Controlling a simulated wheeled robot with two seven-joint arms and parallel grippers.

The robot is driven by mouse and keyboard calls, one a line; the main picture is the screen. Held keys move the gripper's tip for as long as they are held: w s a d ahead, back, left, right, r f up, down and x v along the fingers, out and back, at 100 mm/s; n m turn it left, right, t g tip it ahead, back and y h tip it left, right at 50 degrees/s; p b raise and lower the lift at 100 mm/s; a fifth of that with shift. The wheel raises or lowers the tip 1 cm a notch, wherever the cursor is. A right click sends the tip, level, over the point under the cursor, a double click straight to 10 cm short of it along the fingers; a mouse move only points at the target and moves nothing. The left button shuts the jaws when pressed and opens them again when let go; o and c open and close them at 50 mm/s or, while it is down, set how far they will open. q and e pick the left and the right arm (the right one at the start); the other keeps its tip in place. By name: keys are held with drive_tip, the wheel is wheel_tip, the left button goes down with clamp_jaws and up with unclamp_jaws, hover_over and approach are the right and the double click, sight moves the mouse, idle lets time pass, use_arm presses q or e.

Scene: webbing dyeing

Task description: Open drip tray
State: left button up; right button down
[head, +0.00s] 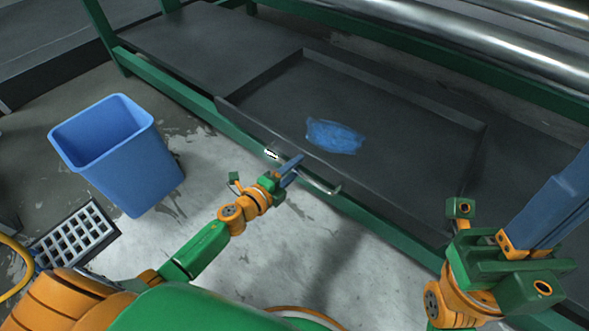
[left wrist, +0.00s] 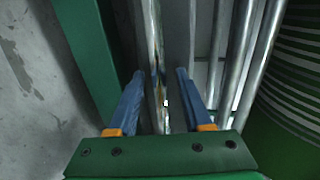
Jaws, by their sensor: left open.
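The drip tray (head: 400,120) is a wide, shallow dark grey tray low in the green frame, with a blue patch (head: 335,136) on its floor. A metal handle (head: 322,187) sticks out from its front edge, partly hidden by my left gripper. My left gripper (head: 291,168) is at the left part of this handle. In the left wrist view its two blue fingers (left wrist: 156,78) are apart, and a shiny bar (left wrist: 153,30), seemingly the handle, passes between them. I cannot tell if they touch it. My right gripper (head: 555,200) is at the lower right, away from the handle; its jaw opening is unclear.
A blue bin (head: 125,165) stands on the floor at the left, near a floor grate (head: 75,236). A green beam (head: 180,92) runs along the front of the frame. Steel rollers (head: 470,35) lie above the tray. Wet concrete floor in front is mostly clear.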

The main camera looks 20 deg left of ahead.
use_arm(q)
clamp_jaws()
idle(1.3)
